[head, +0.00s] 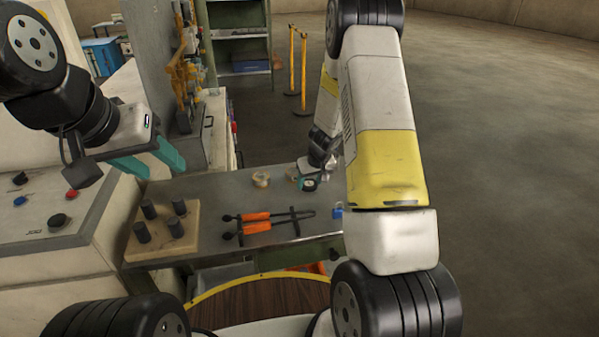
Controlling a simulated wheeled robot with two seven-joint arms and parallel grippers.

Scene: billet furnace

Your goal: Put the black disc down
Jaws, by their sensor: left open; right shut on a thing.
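My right gripper (309,178) is at the far right part of the metal table (225,190), small in the view and partly hidden by my own arm. It is shut on the black disc (309,185), a small dark round thing with a lighter middle. The disc is at or just above the tabletop; I cannot tell whether it touches. My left gripper (155,163) has teal fingers, is open and empty, and hangs above the left end of the table, beside the control console.
A wooden board (160,247) with several dark cylinders stands at the table's left. Orange-handled tongs (262,222) lie in the middle. A small tan round item (261,179) is at the back, and a blue padlock-like item (337,211) near the right edge. A console (50,210) stands left.

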